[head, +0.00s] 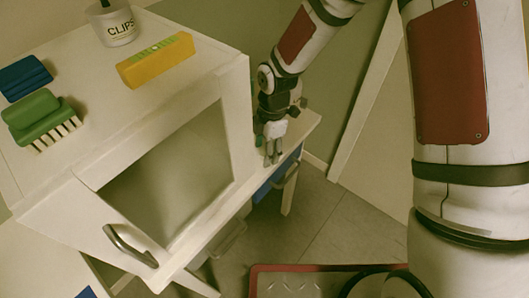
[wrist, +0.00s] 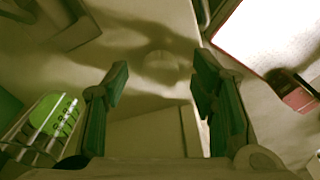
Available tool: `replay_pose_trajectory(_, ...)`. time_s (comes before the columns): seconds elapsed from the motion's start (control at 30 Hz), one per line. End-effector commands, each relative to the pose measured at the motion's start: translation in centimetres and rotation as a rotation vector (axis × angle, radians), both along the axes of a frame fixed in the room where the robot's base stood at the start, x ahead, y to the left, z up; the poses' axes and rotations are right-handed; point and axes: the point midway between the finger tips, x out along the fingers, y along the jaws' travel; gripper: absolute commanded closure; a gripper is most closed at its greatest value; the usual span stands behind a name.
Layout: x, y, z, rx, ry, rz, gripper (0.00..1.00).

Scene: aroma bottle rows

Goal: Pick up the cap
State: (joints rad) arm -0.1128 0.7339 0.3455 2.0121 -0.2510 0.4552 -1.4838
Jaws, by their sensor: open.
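A pale, round, low thing that looks like the cap (wrist: 161,67) lies on a pale surface in the wrist view, ahead of and between my fingers. It is close in colour to the surface and partly in shadow. My gripper (wrist: 162,85) is open, with its green-padded fingers on either side and nothing held between them. In the head view my gripper (head: 270,155) points down beside the right side of the white cabinet (head: 238,130), over the desk end. I cannot make out the cap in the head view.
On the cabinet top are a yellow box (head: 155,62), a CLIPS cup (head: 112,27), a green brush (head: 42,118) and a blue object (head: 24,78). The cabinet front has a handle (head: 130,246). A red-edged object (head: 300,268) is low in front.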

Motion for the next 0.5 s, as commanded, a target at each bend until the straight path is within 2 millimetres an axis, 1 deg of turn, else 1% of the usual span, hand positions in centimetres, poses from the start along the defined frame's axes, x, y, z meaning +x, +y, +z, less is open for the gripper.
replay_pose_trajectory(0.07,0.01,0.00,0.02,0.000,0.000,0.000,0.48)
replay_pose_trajectory(0.27,0.00,0.00,0.03,0.000,0.000,0.000,0.81)
replay_pose_trajectory(0.5,0.00,0.00,0.04,0.000,0.000,0.000,0.81)
